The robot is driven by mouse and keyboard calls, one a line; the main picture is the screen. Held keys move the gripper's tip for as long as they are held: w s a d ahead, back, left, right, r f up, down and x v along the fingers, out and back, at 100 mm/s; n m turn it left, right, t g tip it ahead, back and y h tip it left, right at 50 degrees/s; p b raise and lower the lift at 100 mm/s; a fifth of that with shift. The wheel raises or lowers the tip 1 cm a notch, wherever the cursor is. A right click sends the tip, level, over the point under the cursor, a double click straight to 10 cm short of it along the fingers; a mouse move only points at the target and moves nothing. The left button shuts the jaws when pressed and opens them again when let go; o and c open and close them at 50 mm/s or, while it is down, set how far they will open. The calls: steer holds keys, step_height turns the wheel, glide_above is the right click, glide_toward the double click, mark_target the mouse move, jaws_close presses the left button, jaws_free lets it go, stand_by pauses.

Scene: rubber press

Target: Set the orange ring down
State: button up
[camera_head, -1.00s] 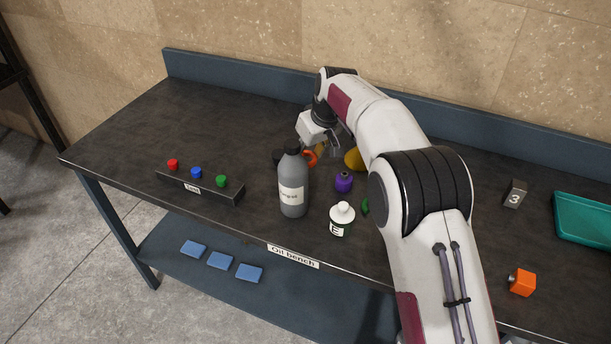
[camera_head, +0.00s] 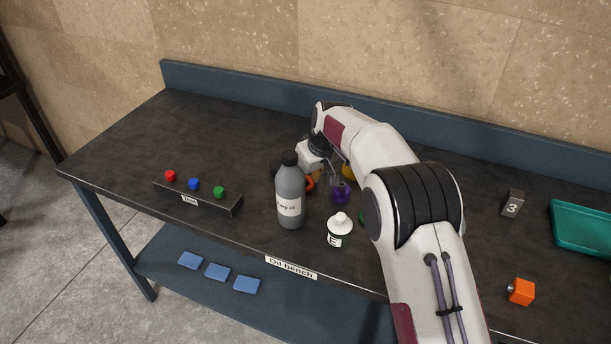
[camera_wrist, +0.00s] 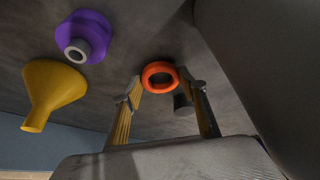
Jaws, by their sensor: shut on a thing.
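The orange ring (camera_wrist: 147,76) is between my fingertips in the wrist view. My gripper (camera_wrist: 162,88) is shut on it. In the head view the ring (camera_head: 310,184) shows only in part, just right of the grey bottle (camera_head: 290,205), which hides some of it. My gripper (camera_head: 320,178) points down there, close behind the bottle. I cannot tell whether the ring touches the bench top.
The purple thing (camera_head: 341,194) and yellow funnel (camera_wrist: 52,88) are close by. A dark cylinder (camera_wrist: 183,105) is beside the fingers. A white-capped bottle (camera_head: 338,232) stands in front. A button box (camera_head: 215,203) is at left. The bench's far left is clear.

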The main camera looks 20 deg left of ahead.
steer(key=shift+f, duration=0.1)
steer(key=o, duration=0.9)
steer(key=shift+o, duration=0.2)
steer(key=v, duration=1.2)
stand_by(0.5)
